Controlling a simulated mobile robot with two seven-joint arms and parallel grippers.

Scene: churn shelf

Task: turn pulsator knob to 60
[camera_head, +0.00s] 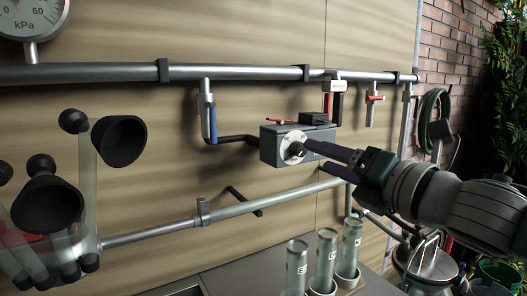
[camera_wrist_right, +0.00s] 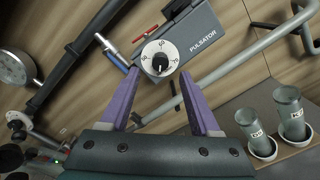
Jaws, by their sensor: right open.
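The pulsator (camera_head: 270,146) is a grey box on the wall below the upper pipe, with a white round dial on its front. In the right wrist view the pulsator (camera_wrist_right: 203,47) shows its lettering. Its black knob (camera_wrist_right: 160,62) sits in the middle of the dial, with numbers around the rim too small to read surely. My right gripper (camera_wrist_right: 159,73) is open, its purple fingers on either side of the knob in that view, with nothing between them. In the head view the right gripper (camera_head: 315,154) reaches in from the right, close before the dial. My left gripper is not in view.
A horizontal pipe (camera_head: 235,72) runs above, with a blue-handled valve (camera_head: 211,120) left of the pulsator. Black-mouthed cups (camera_head: 118,141) hang at the left. Glass jars (camera_head: 325,257) stand below on a ledge. A pressure gauge (camera_head: 32,16) is at the top left.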

